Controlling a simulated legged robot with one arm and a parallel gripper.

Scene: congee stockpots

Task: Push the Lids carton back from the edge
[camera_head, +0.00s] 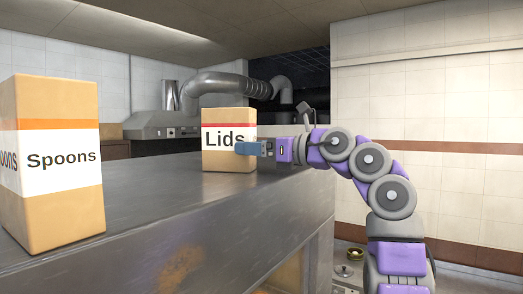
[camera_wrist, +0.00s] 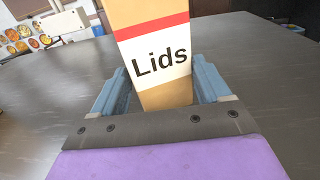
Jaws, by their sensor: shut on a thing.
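The Lids carton (camera_head: 222,140) is a tan box with a white label and a red stripe. It stands upright on the dark metal counter (camera_head: 180,190), near the counter's far right end. My gripper (camera_head: 240,148) reaches it from the right, with a blue finger across the right part of its label. In the wrist view the carton (camera_wrist: 158,55) sits between the two blue fingers of my gripper (camera_wrist: 160,78), one on each side. The gripper is shut on the carton. The carton's back is hidden.
A larger Spoons carton (camera_head: 55,190) stands at the left near the counter's front edge. The counter between the two cartons is clear. A metal hood and duct (camera_head: 205,90) are behind. A tiled wall (camera_head: 440,90) is at the right.

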